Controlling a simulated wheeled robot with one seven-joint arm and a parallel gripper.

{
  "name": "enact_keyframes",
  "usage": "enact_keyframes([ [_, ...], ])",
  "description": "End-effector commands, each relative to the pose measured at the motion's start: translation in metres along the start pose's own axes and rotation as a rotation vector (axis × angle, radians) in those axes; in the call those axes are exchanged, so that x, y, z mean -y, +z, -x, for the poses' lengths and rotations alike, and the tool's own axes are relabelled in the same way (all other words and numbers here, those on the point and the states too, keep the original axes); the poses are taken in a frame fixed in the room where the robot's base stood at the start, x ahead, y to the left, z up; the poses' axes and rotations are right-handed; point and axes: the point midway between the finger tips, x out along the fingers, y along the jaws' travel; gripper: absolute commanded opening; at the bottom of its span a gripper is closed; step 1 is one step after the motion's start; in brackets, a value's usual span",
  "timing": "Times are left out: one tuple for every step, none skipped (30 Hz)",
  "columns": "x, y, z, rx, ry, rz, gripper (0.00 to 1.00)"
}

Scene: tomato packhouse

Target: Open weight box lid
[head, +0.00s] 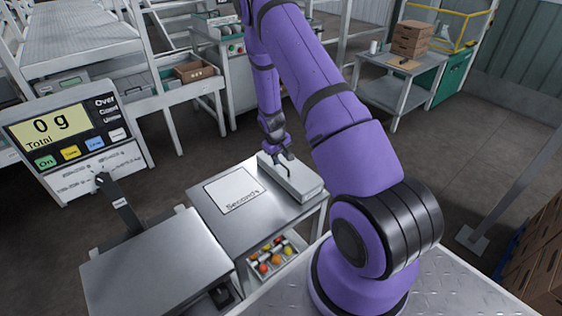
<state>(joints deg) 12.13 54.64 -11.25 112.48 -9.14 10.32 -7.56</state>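A grey box with a pale lid (297,177), seemingly the weight box, sits at the right end of the metal bench (215,236). The lid looks shut, and a thin dark part, perhaps a handle, shows on its top. My gripper (283,159) points down at the box's far left part, at or just above the lid. The fingers are small and dark here; I cannot tell whether they touch the lid or hold anything.
A card reading "Seconds" (235,190) lies left of the box. A tray of tomatoes (259,268) sits below the bench top. A scale platform (155,268) and its display (70,130), reading 0 g, stand at left. A trolley (401,80) with boxes stands behind.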

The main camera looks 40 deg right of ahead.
Motion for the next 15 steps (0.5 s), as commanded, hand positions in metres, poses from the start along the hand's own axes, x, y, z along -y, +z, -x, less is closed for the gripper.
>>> enact_keyframes([
  [0.0,0.0,-0.007,0.001,0.0,0.0,0.36],
  [0.0,0.0,-0.011,0.002,0.0,0.0,0.36],
  [0.0,0.0,-0.015,0.002,0.0,-0.001,0.36],
  [0.0,0.0,-0.018,0.001,0.0,-0.001,0.36],
  [0.0,0.0,-0.02,0.001,0.0,-0.001,0.36],
  [0.0,0.0,-0.023,0.001,0.0,-0.001,0.36],
  [0.0,0.0,-0.025,0.001,0.0,-0.001,0.36],
  [0.0,0.0,-0.026,0.0,0.0,-0.001,0.36],
  [0.0,0.0,-0.027,0.0,0.0,-0.001,0.36],
  [0.0,0.0,-0.028,0.0,0.0,-0.001,0.36],
  [0.0,0.0,-0.028,0.0,0.0,-0.001,0.36],
  [0.0,0.0,-0.028,-0.001,0.0,-0.001,0.36],
  [0.0,0.0,-0.028,-0.001,0.0,-0.001,0.36],
  [0.0,0.0,-0.028,-0.001,0.0,-0.001,0.36],
  [0.0,0.0,-0.028,-0.001,0.0,-0.001,0.36],
])
